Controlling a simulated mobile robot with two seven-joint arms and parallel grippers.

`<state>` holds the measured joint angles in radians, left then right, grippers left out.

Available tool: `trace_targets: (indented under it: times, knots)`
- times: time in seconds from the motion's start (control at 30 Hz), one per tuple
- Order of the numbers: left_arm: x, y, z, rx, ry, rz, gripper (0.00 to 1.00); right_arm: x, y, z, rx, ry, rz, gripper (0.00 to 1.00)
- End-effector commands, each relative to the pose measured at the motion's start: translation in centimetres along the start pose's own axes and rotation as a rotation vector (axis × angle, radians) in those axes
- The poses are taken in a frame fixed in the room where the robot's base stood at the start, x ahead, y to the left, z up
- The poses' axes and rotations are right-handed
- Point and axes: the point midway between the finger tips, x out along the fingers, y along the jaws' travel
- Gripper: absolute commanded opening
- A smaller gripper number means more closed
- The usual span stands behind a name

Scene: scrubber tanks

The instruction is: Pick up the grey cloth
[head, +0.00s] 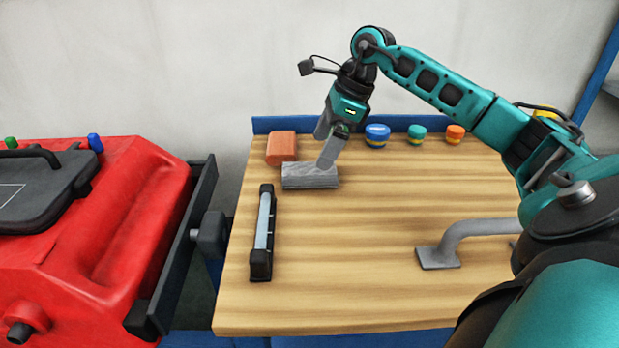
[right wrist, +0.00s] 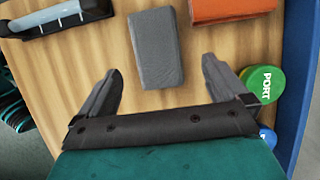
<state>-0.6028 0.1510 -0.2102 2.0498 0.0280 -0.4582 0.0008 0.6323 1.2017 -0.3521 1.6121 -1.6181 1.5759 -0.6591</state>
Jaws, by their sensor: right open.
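The grey cloth (head: 309,178) lies on the wooden table as a flat folded block, near the back left, in front of an orange-brown block. In the right wrist view the cloth (right wrist: 155,48) lies ahead of the fingertips, roughly centred between them. My right gripper (head: 325,148) points down over the cloth's right part in the head view. It is open and empty, its two fingers (right wrist: 163,75) spread apart. I cannot tell from these views how far above the cloth the fingertips are. My left gripper is not in view.
The orange-brown block (head: 281,147) sits just behind the cloth. A black-ended bar (head: 263,232) lies in front. Round blue (head: 376,134), teal (head: 416,133) and orange (head: 454,133) pieces line the back edge. A red machine (head: 100,240) is left.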

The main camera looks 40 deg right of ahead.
Motion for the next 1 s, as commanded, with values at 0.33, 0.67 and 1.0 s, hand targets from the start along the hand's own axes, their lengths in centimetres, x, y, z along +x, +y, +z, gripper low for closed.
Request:
trace_targets:
  times: [0.33,0.67,1.0]
  knots:
    - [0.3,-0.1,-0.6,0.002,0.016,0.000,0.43,2.9,0.3,0.1,0.000,0.000,0.002,1.00]
    - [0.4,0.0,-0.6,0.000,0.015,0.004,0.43,6.2,0.4,0.1,0.001,0.001,-0.002,1.00]
    - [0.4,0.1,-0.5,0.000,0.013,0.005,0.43,6.1,0.4,0.2,0.000,0.001,-0.001,0.80]
